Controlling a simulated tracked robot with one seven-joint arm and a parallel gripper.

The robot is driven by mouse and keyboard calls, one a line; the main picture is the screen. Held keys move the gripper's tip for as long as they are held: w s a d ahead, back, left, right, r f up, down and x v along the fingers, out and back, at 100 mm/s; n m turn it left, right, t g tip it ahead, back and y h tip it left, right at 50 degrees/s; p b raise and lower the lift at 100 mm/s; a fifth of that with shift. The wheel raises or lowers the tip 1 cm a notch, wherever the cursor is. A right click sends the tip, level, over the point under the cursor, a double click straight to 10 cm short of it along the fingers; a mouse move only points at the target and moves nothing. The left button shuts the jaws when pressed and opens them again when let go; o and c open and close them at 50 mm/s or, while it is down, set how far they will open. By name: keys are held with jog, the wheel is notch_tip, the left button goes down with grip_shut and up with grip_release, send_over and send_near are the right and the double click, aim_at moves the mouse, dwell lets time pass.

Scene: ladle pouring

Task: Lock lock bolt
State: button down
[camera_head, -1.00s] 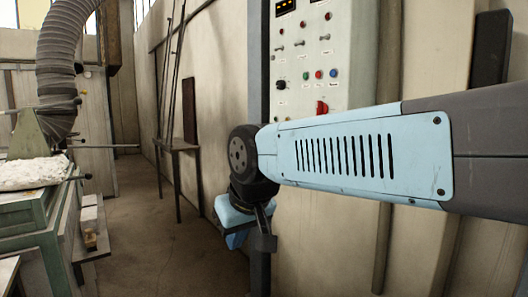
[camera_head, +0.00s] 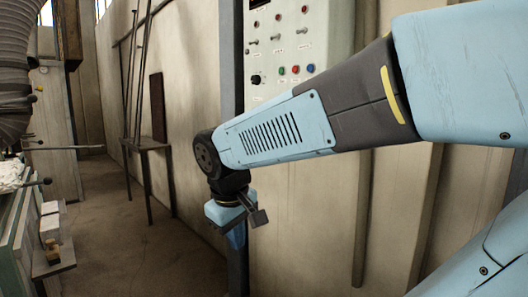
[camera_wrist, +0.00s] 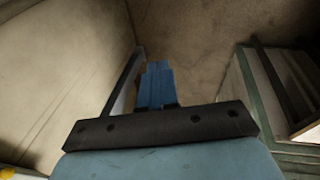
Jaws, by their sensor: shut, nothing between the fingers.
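I cannot make out the lock bolt in any view. My gripper (camera_wrist: 157,85) shows in the wrist view as two blue fingers pressed together, with nothing between them, over the brown floor. In the head view it hangs below my wrist (camera_head: 237,236), in front of the dark post, pointing down and partly hidden. A grey control panel (camera_head: 285,45) with switches, a black knob and coloured buttons is on the wall above and behind my arm. My arm hides its lower part.
A green-framed bench (camera_head: 30,225) stands at the left, with a low shelf (camera_head: 53,258) beside it. A thick grey hose (camera_head: 14,70) hangs above. A small stand (camera_head: 146,147) with rods is against the wall (camera_head: 190,100). The floor (camera_head: 100,195) between bench and wall is clear.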

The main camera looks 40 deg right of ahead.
jog(key=w+d+n+g+h, duration=0.3)
jog(key=d+g+h, duration=0.15)
jog(key=d, duration=0.35)
jog(key=w+d+n+g+h, duration=0.3)
jog(key=d+h, duration=0.2)
jog(key=d, duration=0.2)
jog(key=w+r+n+t+h, duration=0.1)
jog(key=w+n+h, duration=0.3)
jog(key=w+h, duration=0.2)
jog(key=w+r+n+t+h, duration=0.1)
jog(key=w+r+n+h, duration=0.1)
jog(key=w+n+h, duration=0.2)
jog(key=w+h, duration=0.2)
jog(key=w, duration=0.2)
jog(key=shift+w+d+r+n+h, duration=0.25)
jog(key=shift+w+n+h, duration=0.1)
jog(key=shift+w+n, duration=0.05)
jog(key=shift+d, duration=0.15)
jog(key=x, duration=1.3)
jog(key=shift+d+r, duration=0.2)
jog(key=shift+d, duration=0.15)
